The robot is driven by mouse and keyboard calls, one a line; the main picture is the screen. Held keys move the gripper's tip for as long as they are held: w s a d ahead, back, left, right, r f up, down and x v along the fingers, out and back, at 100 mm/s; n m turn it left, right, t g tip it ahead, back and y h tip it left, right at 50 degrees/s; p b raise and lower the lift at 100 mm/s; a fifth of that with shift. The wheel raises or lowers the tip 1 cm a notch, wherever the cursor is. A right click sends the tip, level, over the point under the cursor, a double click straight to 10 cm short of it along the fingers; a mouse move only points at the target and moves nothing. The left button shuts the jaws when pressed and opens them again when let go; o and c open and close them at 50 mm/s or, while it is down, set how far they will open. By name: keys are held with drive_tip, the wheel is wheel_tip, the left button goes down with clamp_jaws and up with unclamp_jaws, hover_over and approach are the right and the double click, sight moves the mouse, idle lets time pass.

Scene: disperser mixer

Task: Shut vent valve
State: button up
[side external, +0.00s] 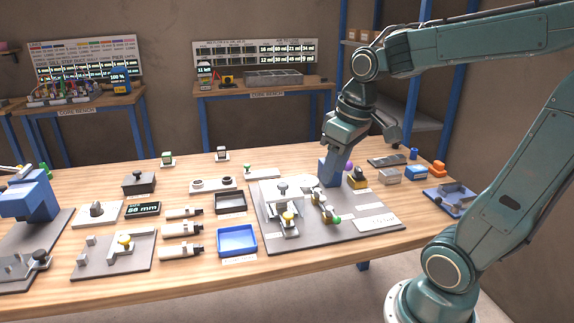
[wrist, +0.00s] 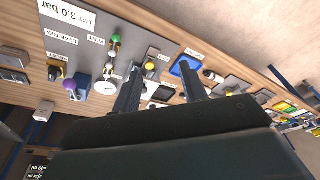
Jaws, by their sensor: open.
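The vent valve (wrist: 115,45) shows in the wrist view as a small metal fitting with a green knob, beside a label reading VENT. In the side external view the green knob (side external: 337,219) is at the front right of the grey plate. My gripper (wrist: 161,68) is open, its two dark fingers apart and empty. It is above the plate; in the picture, the valve lies up and left of the left finger. In the side view my wrist hangs over the back of the plate, and the fingers cannot be made out clearly.
A purple knob (side external: 349,167), a yellow knob (side external: 289,217) and a blue column (side external: 331,173) stand around the grey plate (side external: 355,238). A blue tray (side external: 237,240) lies to its left. A pressure label (side external: 378,223) lies flat at the plate's front right.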

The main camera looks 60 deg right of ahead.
drive_tip(key=w+d+f+g, duration=0.1)
drive_tip(key=w+d+f, duration=0.15)
drive_tip(key=d, duration=0.45)
drive_tip(key=m+g+y, duration=0.1)
drive_tip(key=y, duration=0.1)
hover_over(333, 215)
drive_tip(key=s+d, duration=0.2)
wheel_tip(333, 215, down, 4)
drive_tip(key=shift+f, duration=0.1)
drive_tip(key=a+f, duration=0.1)
drive_tip(key=f, duration=0.8)
drive_tip(key=a+f, duration=0.1)
drive_tip(key=f, duration=0.3)
drive_tip(key=shift+w+a+f, duration=0.2)
drive_tip(key=shift+a, duration=0.15)
clamp_jaws()
